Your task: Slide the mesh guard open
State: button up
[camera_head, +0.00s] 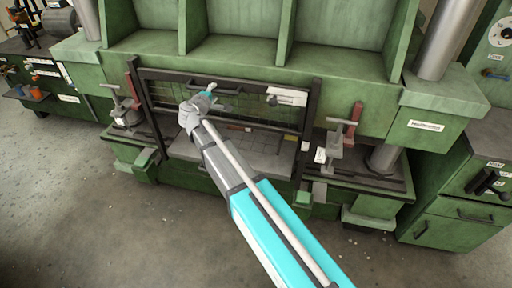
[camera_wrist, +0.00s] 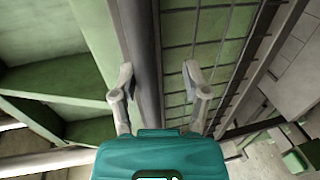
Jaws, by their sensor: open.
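The mesh guard (camera_head: 240,106) is a dark-framed panel with a wire grid, across the front opening of a green press. Its grid also shows in the wrist view (camera_wrist: 207,40). My gripper (camera_head: 211,91) is at the upper part of the guard in the head view, and my wrist and arm cover part of the panel. In the wrist view my gripper (camera_wrist: 157,68) is open, with one finger on each side of a dark frame bar (camera_wrist: 144,35) as seen in the picture. I cannot tell whether the fingers touch it.
Clamps with red parts (camera_head: 350,125) stand on both sides of the opening. A white label plate (camera_head: 287,96) is at the guard's upper right. Green cabinets (camera_head: 455,215) stand at the right. The concrete floor (camera_head: 120,235) in front is clear.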

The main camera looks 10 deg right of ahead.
jog(key=shift+f+b, duration=9.6)
jog(key=shift+f, duration=0.2)
jog(key=p+v, duration=0.3)
jog(key=v, duration=1.1)
jog(key=s+d+m+g+h+p, duration=0.2)
jog(key=d+m+g+p, duration=0.7)
jog(key=d, duration=1.1)
jog(key=shift+s+d+f+m+g+h, duration=0.25)
jog(key=shift+s+d+m+g, duration=0.2)
jog(key=shift+s+g, duration=0.45)
jog(key=shift+s, duration=0.2)
jog(key=s+d+f+m+g+y, duration=0.1)
jog(key=s+d+f+m+y, duration=0.1)
jog(key=s, duration=0.4)
jog(key=s+d+f+m+g+y, duration=0.1)
jog(key=s+d+f+g+y, duration=0.1)
jog(key=s+y, duration=0.4)
jog(key=shift+s+d+f+m+g, duration=0.35)
jog(key=shift+d+f, duration=0.45)
jog(key=shift+d, duration=0.2)
